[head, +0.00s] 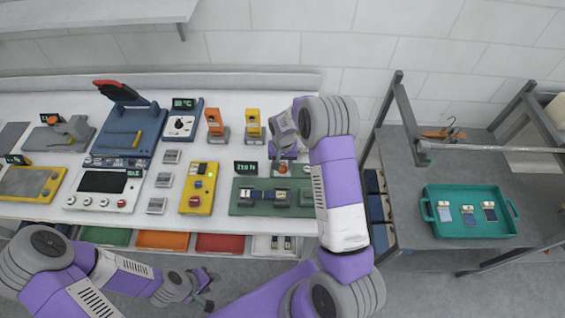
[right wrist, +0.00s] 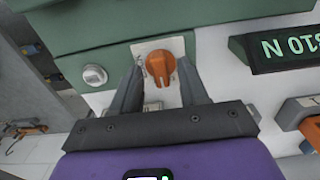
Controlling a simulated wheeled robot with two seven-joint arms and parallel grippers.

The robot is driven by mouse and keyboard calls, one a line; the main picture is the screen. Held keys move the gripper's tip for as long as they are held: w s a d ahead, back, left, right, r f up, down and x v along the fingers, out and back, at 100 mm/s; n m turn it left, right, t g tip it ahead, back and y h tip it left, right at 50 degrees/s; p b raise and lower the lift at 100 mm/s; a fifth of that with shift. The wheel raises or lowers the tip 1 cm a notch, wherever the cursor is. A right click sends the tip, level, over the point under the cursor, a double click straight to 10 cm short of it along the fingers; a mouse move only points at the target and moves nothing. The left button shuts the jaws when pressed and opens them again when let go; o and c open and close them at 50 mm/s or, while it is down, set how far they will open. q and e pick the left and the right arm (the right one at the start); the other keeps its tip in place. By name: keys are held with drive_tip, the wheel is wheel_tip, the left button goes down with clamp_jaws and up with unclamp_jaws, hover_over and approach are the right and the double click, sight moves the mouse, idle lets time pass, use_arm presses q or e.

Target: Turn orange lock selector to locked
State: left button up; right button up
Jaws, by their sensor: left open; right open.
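The orange lock selector (right wrist: 160,68) is a round knob with a raised grip bar on a pale square plate (right wrist: 181,44). In the head view the selector (head: 283,168) shows as a small orange spot just below my right gripper (head: 287,155), at the right end of the table. My left gripper (head: 203,289) is open and empty in front of the table, low in the view.
A green device (head: 240,209) lies just left of and below the selector, with a dark display (head: 245,167) nearby. A silver round button (right wrist: 94,75) is left of the selector in the wrist view. A teal tray (head: 437,222) stands on the grey side table.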

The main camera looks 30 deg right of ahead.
drive_tip(key=shift+f, duration=0.1)
clamp_jaws()
